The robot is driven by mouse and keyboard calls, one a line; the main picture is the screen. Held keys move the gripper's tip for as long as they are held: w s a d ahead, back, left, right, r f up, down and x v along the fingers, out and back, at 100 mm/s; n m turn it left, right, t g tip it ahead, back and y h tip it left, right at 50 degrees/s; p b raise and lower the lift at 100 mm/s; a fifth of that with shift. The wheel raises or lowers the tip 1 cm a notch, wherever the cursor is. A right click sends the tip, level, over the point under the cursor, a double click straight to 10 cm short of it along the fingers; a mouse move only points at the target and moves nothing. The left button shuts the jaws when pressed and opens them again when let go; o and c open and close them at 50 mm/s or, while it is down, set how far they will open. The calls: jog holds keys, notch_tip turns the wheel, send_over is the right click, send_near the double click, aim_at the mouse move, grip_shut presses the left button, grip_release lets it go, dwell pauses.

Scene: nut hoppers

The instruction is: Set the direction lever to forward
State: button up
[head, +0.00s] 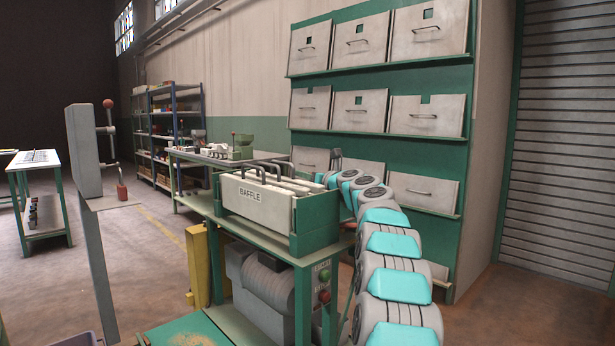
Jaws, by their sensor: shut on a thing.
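No lever marked as the direction lever can be made out. A grey upright panel (84,150) on a post at the left carries a thin crank-like rod with a dark red ball (108,103) at its top and a red grip (122,191) at its bottom. My arm rises from the lower right and reaches away past the right side of the bench. Its far end drops out of sight behind the green box, so my gripper and anything in it are hidden.
A green box (316,240) with light plates, one marked BAFFLE (251,194), stands on the near bench beside my arm. Green and red buttons (324,284) sit on its front leg. Hopper bins (427,115) line the rack behind. Open floor (145,265) lies left of the bench.

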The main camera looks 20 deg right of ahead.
grip_shut()
